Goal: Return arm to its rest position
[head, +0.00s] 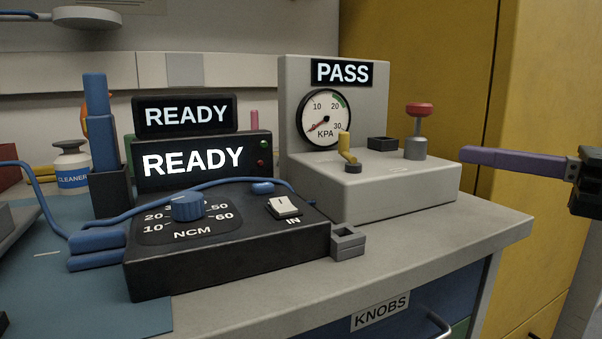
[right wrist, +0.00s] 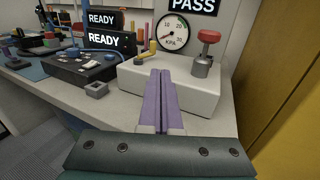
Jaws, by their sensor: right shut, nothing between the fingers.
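My right gripper (head: 470,156) is at the right of the head view, with purple fingers pointing left toward the grey tester, apart from it. In the right wrist view its two purple fingers (right wrist: 160,84) lie side by side, shut and empty. The grey pressure tester (head: 400,190) stands on the bench with a PASS display (head: 342,72), a KPA gauge (head: 324,118), a yellow lever (head: 346,148) and a red-topped plunger (head: 419,112). My left gripper is not in view.
A black NCM box (head: 230,255) with a blue knob (head: 187,206) sits left of the tester, below two READY displays (head: 193,161). A small grey block (head: 348,242) is by its corner. A yellow cabinet (head: 425,60) stands behind at right. The bench (head: 500,222) is clear at its right end.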

